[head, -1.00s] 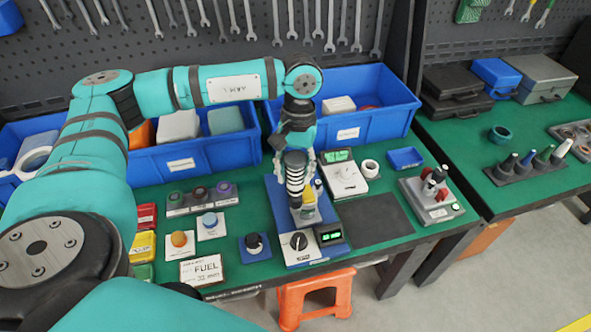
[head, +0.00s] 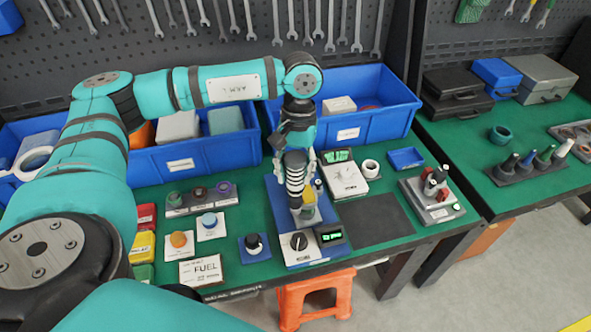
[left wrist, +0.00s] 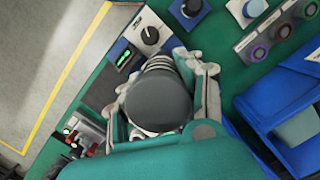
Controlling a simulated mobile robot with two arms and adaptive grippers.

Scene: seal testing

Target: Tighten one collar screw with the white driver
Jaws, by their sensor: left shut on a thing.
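My left gripper (head: 297,190) is shut around a ribbed grey cylinder (head: 295,172) above the blue test stand (head: 277,212). In the left wrist view the cylinder's dark round top (left wrist: 158,103) lies between the fingers and hides what is below it. A white-handled driver (head: 562,149) stands at the right end of a dark rack (head: 527,171) on the right table, far from the gripper. A grey fixture (head: 444,208) with red parts and dark knobs sits at the green table's right side. Its collar screws are too small to make out. My right gripper is not in view.
Blue bins (head: 205,163) line the back. A white gauge box (head: 345,180), a white ring (head: 370,168) and a small blue tray (head: 406,158) lie right of the gripper. A dark mat (head: 375,220) is bare. An orange stool (head: 314,296) stands in front.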

